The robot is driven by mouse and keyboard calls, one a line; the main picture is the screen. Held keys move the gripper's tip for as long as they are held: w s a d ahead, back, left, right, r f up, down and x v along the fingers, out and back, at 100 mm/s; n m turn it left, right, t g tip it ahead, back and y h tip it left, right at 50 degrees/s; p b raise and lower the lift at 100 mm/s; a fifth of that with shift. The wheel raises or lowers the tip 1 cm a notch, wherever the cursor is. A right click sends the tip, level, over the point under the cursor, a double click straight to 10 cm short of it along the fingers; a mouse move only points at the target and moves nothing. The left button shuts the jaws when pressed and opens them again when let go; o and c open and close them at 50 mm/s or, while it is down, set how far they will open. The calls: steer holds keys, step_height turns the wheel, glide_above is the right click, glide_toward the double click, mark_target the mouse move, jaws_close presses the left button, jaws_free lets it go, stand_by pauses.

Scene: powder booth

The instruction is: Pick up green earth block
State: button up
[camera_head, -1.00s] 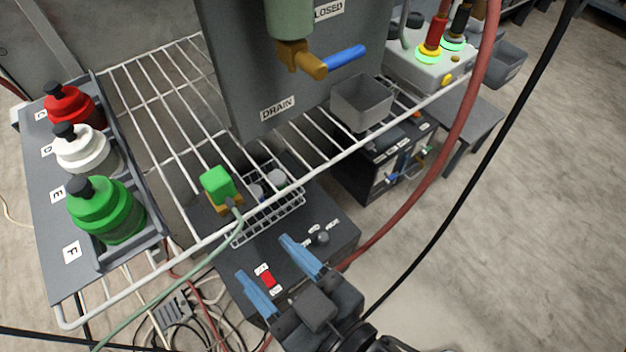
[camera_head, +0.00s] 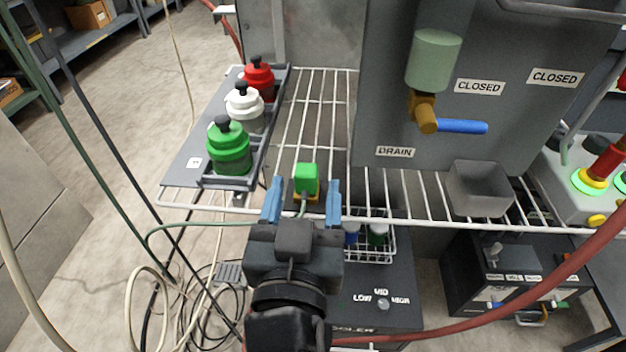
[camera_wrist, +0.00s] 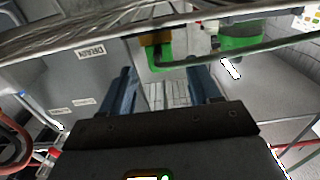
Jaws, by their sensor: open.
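The green earth block (camera_head: 306,178) is a small bright green piece on a yellow-orange base, near the front rail of the wire rack. A thin green cable (camera_head: 215,236) runs from it off to the left. My gripper (camera_head: 303,190) is open, its two blue fingers pointing towards the block, one to each side of it in the head view. In the wrist view the block (camera_wrist: 158,52) shows beyond the tips of my open gripper (camera_wrist: 162,74). Nothing is between the fingers near their base. The exact gap between tips and block cannot be told.
Green (camera_head: 229,148), white (camera_head: 244,108) and red bottles (camera_head: 258,80) stand in a tray at left. The rack's front rail (camera_head: 420,222) crosses close by. A wire basket (camera_head: 372,250) with vials sits just right of my gripper. A red hose (camera_head: 520,305) crosses lower right.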

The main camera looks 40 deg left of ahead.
mark_target(305, 178)
steer(key=x, duration=0.2)
steer(key=p+x, duration=0.1)
steer(key=shift+w+a+r, duration=0.2)
steer(key=shift+w+a, duration=0.05)
steer(key=shift+a, duration=0.05)
steer(key=shift+w+a+f, duration=0.1)
steer(key=shift+w+a, duration=0.2)
steer(key=shift+w, duration=0.15)
steer(key=shift+c, duration=0.3)
